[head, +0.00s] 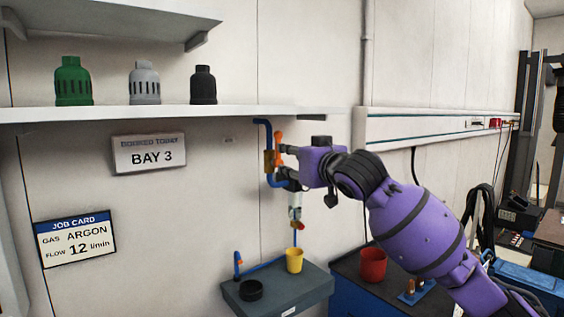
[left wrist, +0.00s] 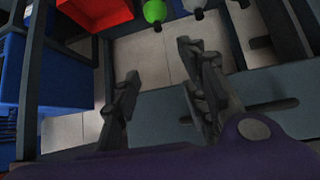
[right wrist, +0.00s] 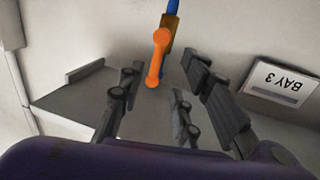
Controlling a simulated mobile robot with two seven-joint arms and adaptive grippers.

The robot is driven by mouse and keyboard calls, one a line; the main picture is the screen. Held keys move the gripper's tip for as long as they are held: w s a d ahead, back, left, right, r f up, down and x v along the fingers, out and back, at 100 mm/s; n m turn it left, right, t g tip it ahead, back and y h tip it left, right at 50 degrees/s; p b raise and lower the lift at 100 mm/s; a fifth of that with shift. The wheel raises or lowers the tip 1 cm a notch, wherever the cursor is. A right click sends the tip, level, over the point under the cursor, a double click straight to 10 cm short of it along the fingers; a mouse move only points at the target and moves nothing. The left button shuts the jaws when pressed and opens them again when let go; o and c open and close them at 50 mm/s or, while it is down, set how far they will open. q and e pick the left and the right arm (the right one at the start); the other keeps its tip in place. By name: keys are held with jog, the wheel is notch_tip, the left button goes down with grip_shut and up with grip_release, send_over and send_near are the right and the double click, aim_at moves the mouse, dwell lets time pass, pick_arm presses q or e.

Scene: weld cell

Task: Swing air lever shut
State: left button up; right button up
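The orange air lever (head: 279,146) sits on a brass valve body (head: 269,161) in the blue air pipe (head: 263,124) on the wall. My right gripper (head: 286,150) is right at the lever, coming from the right. In the right wrist view the lever (right wrist: 157,60) lies between the tips of my right gripper (right wrist: 160,78), whose fingers are spread apart with gaps visible on both sides. My left gripper (left wrist: 158,68) shows only in the left wrist view, open and empty, above the floor and a grey-blue surface.
A shelf (head: 150,113) with green, grey and black caps runs left of the pipe. Below the valve hang a filter bowl (head: 295,205) and a small bench (head: 300,287) with a yellow cup (head: 294,260). A red cup (head: 373,264) stands to the right.

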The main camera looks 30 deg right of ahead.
aim_at(279, 142)
jog(key=w+r, duration=0.1)
jog(key=w, duration=0.1)
jog(key=w+r, duration=0.1)
jog(key=w, duration=0.2)
jog(key=w+d+r, duration=0.1)
jog(key=w, duration=0.1)
jog(key=shift+w+d, duration=0.1)
jog(key=shift+w, duration=0.2)
jog(key=shift+c, duration=0.3)
grip_shut()
